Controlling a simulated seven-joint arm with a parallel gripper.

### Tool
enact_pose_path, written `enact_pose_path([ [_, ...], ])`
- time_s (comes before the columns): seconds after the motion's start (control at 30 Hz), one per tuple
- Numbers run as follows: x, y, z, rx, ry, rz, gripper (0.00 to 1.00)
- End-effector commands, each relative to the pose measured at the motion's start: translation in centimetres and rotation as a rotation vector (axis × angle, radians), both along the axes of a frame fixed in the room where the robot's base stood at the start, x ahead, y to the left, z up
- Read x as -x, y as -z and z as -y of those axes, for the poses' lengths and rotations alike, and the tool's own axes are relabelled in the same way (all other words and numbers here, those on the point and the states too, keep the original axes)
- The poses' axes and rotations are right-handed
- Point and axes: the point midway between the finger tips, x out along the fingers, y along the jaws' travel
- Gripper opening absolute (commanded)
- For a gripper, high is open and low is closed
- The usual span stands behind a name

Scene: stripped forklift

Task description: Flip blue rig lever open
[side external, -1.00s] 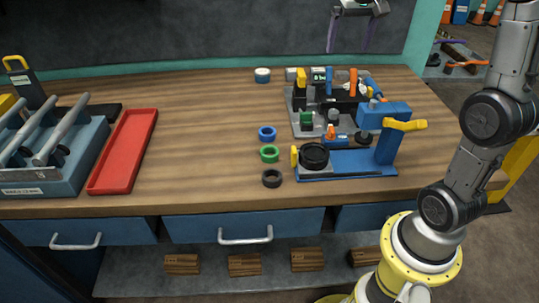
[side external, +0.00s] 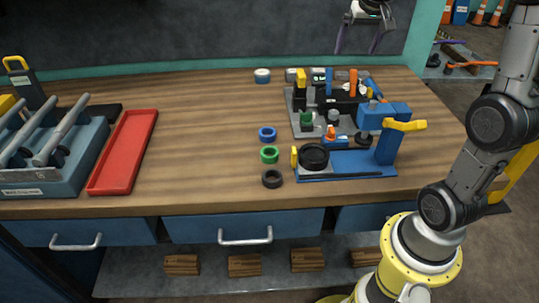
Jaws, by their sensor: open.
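The blue rig (side external: 345,166) stands on the right part of the workbench, with a flat base and an upright post with a blue head. A yellow lever (side external: 405,125) sticks out to the right from the top of the post, roughly level. A black ring sits on the base's left part, beside a small upright yellow tab (side external: 294,157). My gripper (side external: 360,48) is at the top of the view, high above and behind the rig. Its two fingers point down, wide apart and empty, far from the lever. The gripper's upper part is cut off by the picture edge.
A grey fixture board (side external: 293,104) with several coloured parts stands just behind the rig. Blue (side external: 267,134), green (side external: 270,155) and black (side external: 272,179) rings lie left of it. A red tray (side external: 122,150) and a blue tool rack are farther left. The middle-left bench is clear.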

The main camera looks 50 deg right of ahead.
Motion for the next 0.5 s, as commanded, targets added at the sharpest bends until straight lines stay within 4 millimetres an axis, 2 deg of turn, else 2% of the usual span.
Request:
enact_pose_path([
  [0.17, 0.0, 0.0, 0.0, -0.001, 0.000, -0.001, 1.00],
  [0.3, -0.3, -0.6, 0.2, 0.002, 0.004, 0.005, 0.78],
  [0.4, -1.9, -1.3, 1.1, 0.007, 0.006, 0.013, 0.60],
  [0.5, -4.2, -1.5, 2.3, 0.006, 0.007, 0.013, 0.57],
])
